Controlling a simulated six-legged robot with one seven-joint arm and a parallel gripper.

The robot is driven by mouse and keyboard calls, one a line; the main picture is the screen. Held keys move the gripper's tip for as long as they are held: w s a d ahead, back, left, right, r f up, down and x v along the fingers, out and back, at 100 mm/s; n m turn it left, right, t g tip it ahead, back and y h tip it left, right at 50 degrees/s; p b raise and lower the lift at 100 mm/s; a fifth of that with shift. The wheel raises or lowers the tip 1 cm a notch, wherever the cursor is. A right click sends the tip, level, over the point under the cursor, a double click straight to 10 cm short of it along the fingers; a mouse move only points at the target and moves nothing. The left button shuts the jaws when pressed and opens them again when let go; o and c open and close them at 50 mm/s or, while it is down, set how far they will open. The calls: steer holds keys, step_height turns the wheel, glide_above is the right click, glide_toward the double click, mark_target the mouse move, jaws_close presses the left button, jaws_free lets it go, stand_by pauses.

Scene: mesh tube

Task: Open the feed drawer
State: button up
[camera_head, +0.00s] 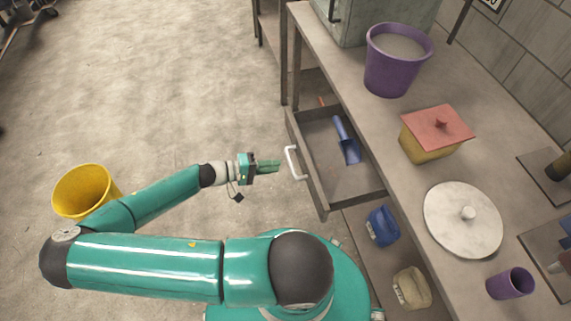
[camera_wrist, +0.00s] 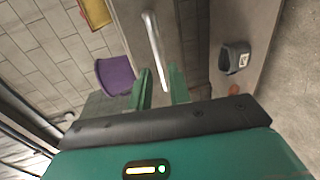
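The feed drawer (camera_head: 340,180) under the bench is pulled out, with its inside showing. A blue scoop (camera_head: 346,140) lies in it. Its pale bar handle (camera_head: 293,163) is on the front panel, and the handle also shows in the wrist view (camera_wrist: 155,48). My gripper (camera_head: 279,166) is just left of the handle in the head view, with a small gap between them. In the wrist view its two green fingers (camera_wrist: 160,86) are apart with nothing held between them, and the handle lies ahead of them.
A purple bucket (camera_head: 391,75), a yellow box with a red lid (camera_head: 437,128) and a round pale lid (camera_head: 463,218) stand on the bench (camera_head: 345,60). A blue jug (camera_head: 382,226) is on the lower shelf. A yellow bucket (camera_head: 83,191) stands on the floor at left. Floor left of the drawer is clear.

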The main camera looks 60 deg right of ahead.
steer(key=v, duration=0.7)
stand_by(0.4)
steer(key=w+a+r+n+t+y, duration=0.25)
steer(key=a+r+y, duration=0.25)
steer(key=a, duration=0.3)
steer(key=w+a+r+n+t+y, duration=0.1)
steer(key=a+r+t+y, duration=0.35)
steer(key=a, duration=0.45)
steer(key=s+a+r+n+t, duration=0.1)
steer(key=s+r+t, duration=0.1)
steer(key=r, duration=0.6)
steer(key=s+a+r+n+t+y, duration=0.1)
steer(key=r+t, duration=0.3)
steer(key=r, duration=0.4)
steer(key=s+a+r+n+t+y, duration=0.1)
steer(key=s+a+r+n+t, duration=0.1)
steer(key=r, duration=0.6)
steer(key=shift+s+a+r+n+t, duration=0.25)
steer(key=shift+s+a+n+t, duration=0.2)
steer(key=shift+s, duration=0.35)
